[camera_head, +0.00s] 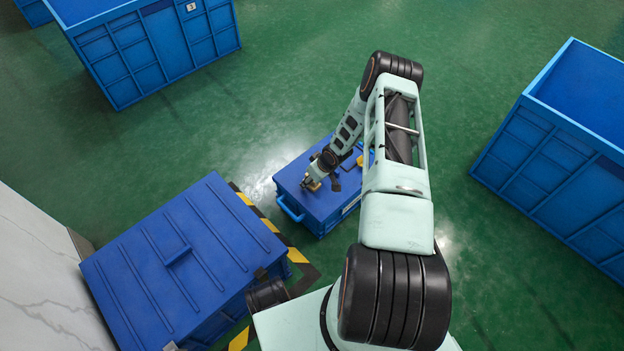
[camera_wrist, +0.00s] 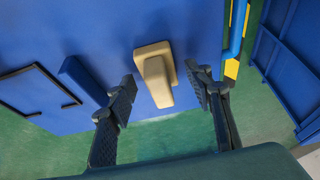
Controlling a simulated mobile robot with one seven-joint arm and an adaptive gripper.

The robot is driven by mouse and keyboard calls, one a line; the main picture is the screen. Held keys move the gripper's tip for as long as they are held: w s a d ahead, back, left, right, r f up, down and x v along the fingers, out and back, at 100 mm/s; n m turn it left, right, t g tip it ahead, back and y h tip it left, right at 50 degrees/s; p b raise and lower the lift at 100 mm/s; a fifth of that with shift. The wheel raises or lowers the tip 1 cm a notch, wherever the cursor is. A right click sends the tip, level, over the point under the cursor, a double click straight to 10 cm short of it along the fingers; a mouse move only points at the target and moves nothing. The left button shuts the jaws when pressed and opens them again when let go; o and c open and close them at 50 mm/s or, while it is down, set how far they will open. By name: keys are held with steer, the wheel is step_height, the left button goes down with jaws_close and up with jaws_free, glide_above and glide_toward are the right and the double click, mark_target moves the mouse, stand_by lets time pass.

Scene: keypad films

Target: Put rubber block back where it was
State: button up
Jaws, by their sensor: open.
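A tan block (camera_wrist: 155,75) with a broad base and a narrower raised part sits on a blue top in the wrist view. I take it for the rubber block, though its material cannot be told. My gripper (camera_wrist: 160,82) is open, with one dark finger on each side of the block and gaps between. In the head view, my gripper (camera_head: 313,182) is low over the blue case (camera_head: 324,208), and a small tan patch of the block shows there. Another yellow piece (camera_head: 368,157) on the case is partly hidden by my arm.
A dark blue bar (camera_wrist: 82,80) and a thin black outline (camera_wrist: 38,90) lie left of the block. A ribbed blue lidded box (camera_head: 180,265) stands left of the case, by yellow-black floor stripes (camera_head: 262,220). Large blue bins stand upper left (camera_head: 150,50) and right (camera_head: 560,150). Green floor lies between.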

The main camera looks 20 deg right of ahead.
steer(key=p+v, duration=0.4)
steer(key=v, duration=0.8)
steer(key=shift+p, duration=0.3)
steer(key=shift+r, duration=0.1)
